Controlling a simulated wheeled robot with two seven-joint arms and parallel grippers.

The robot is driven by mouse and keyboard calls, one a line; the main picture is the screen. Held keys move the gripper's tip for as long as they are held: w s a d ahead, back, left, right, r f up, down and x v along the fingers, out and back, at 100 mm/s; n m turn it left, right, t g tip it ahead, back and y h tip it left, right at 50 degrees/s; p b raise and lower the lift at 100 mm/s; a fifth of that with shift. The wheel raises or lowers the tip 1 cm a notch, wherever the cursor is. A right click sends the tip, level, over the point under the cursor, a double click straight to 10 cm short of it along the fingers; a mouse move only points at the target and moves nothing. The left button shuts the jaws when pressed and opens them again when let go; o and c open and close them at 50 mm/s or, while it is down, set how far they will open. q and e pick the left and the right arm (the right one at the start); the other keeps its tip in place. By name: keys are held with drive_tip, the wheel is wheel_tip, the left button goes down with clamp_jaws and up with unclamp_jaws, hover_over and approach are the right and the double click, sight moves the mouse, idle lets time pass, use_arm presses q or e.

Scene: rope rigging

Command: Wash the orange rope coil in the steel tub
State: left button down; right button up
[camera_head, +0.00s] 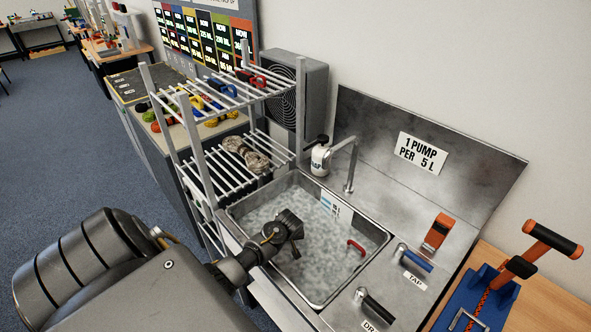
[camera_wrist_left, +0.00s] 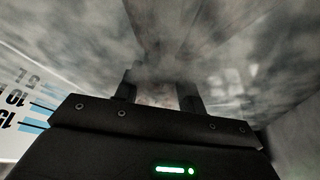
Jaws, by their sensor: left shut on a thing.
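The steel tub (camera_head: 236,212) is full of cloudy, sudsy water (camera_head: 315,240). My left gripper (camera_head: 285,238) reaches down into the tub at the water. In the left wrist view its two fingers (camera_wrist_left: 158,92) stand apart inside the tub, their tips fading into the murk. It is shut on the orange rope coil, which the cloudy water hides almost wholly. A red handle-like piece (camera_head: 356,247) shows at the tub's right side. My right gripper is not in view.
A tap (camera_head: 350,165) and a white pump bottle (camera_head: 320,160) stand behind the tub. The blue-handled tap lever (camera_head: 416,260) and black drain lever (camera_head: 374,304) are to its right. A drying rack (camera_head: 215,150) with a pale rope coil (camera_head: 245,153) stands left.

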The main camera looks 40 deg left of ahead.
use_arm(q)
drive_tip(key=shift+d+r+p, duration=0.2)
drive_tip(key=shift+d+p, duration=0.25)
drive_tip(key=shift+d, duration=0.6)
drive_tip(key=shift+s+d+p, duration=0.2)
drive_tip(key=shift+d+p, duration=0.5)
drive_tip(key=shift+d, duration=1.1)
drive_tip(key=shift+s+d+f+p, duration=0.15)
drive_tip(key=shift+d+p, duration=0.55)
drive_tip(key=shift+d, duration=1.45)
drive_tip(key=shift+w+a+b, duration=0.2)
drive_tip(key=shift+a+b, duration=0.05)
drive_tip(key=shift+a, duration=2.3)
drive_tip(key=shift+w+a+b, duration=0.2)
drive_tip(key=shift+a, duration=2.3)
drive_tip(key=shift+d, duration=0.1)
drive_tip(key=shift+s+d+p, duration=0.2)
drive_tip(key=shift+d+p, duration=0.85)
drive_tip(key=shift+d, duration=1.4)
drive_tip(key=shift+s+d+p, duration=0.2)
drive_tip(key=shift+d+p, duration=0.55)
drive_tip(key=shift+d, duration=1.75)
